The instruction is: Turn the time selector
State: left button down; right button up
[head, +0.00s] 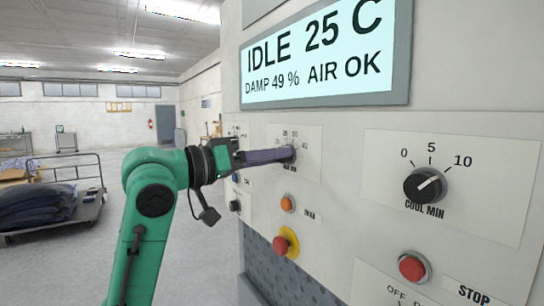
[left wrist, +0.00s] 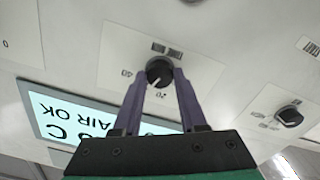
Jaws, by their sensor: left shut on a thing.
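A black round dial (head: 291,153) sits on a pale plate of the machine's front panel, with a scale of numbers up to 40 around it. In the left wrist view the same dial (left wrist: 160,71) appears upside down, with a white pointer line and the numbers 20 and 40 legible; its name is too small to read. My left gripper (head: 284,155) reaches it from the left. Its two purple fingers (left wrist: 161,80) are shut on the dial, one on each side. My right gripper is in neither view.
A COOL MIN knob (head: 426,185) marked 0, 5, 10 is to the right. Below are an orange button (head: 287,203), a red button on yellow (head: 285,243) and a red stop button (head: 413,267). The display (head: 325,60) reads IDLE. A loaded cart (head: 55,208) stands at left.

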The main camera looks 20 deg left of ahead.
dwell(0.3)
pick_arm(q)
jog(key=shift+c, duration=2.3)
grip_release()
jog(key=b+v, duration=0.5)
jog(key=v, duration=0.9)
jog(key=shift+s+a+b, duration=0.15)
jog(key=shift+a+b, duration=0.15)
jog(key=shift+b, duration=0.05)
